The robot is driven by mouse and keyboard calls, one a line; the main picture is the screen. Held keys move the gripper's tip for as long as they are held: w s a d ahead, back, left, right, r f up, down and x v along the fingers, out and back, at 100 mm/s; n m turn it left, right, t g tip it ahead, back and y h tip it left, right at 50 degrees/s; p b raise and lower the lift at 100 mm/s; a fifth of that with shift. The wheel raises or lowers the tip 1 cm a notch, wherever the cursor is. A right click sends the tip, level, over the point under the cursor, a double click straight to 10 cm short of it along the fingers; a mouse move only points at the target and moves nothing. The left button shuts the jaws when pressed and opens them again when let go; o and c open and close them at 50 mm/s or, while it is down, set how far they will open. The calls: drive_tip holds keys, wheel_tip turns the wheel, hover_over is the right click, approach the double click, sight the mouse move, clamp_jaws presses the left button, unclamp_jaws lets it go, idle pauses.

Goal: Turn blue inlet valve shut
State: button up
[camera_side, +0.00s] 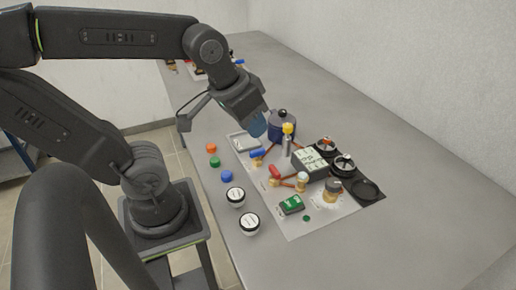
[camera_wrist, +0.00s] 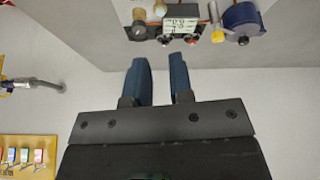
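The blue inlet valve (camera_side: 257,154) has a small blue handle on a brass body. It sits on the left part of the white work sheet in the side view. My gripper (camera_side: 258,127) is above and behind it, clear of it, with blue fingers pointing down. In the wrist view my gripper (camera_wrist: 160,62) shows its two blue fingers apart with nothing between them. I cannot make out the blue valve handle in the wrist view.
A red-handled valve (camera_side: 276,172), the plate exchanger block (camera_side: 310,164) and a dark blue canister (camera_side: 283,124) stand close by. The right table side is clear.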

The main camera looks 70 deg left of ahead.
sight(257, 150)
drive_tip(key=o, duration=0.4)
drive_tip(key=w+a+n+g, duration=0.1)
drive_tip(key=a+n, duration=0.1)
drive_tip(key=n, duration=0.1)
drive_tip(key=w+a+f+n+g, duration=0.1)
drive_tip(key=w+a+n, duration=0.1)
drive_tip(key=a+n, duration=0.1)
drive_tip(key=w+a+f+n+g, duration=0.1)
drive_tip(key=w+a+n, duration=0.1)
drive_tip(key=shift+w+a+f+n, duration=0.1)
drive_tip(key=shift+w+a+n, duration=0.1)
drive_tip(key=shift+n, duration=0.2)
drive_tip(key=o, duration=0.6)
drive_tip(key=w+a+f+n+g, duration=0.2)
drive_tip(key=a+f+n, duration=0.1)
drive_tip(key=a+n, duration=0.3)
drive_tip(key=shift+a+f+n, duration=0.15)
drive_tip(key=shift+a+n, duration=0.25)
drive_tip(key=shift+a, duration=0.1)
wheel_tip(257, 150, down, 14)
drive_tip(key=shift+w+a, duration=0.1)
drive_tip(key=shift+a, duration=0.05)
drive_tip(key=shift+c, duration=0.2)
drive_tip(key=c, duration=0.9)
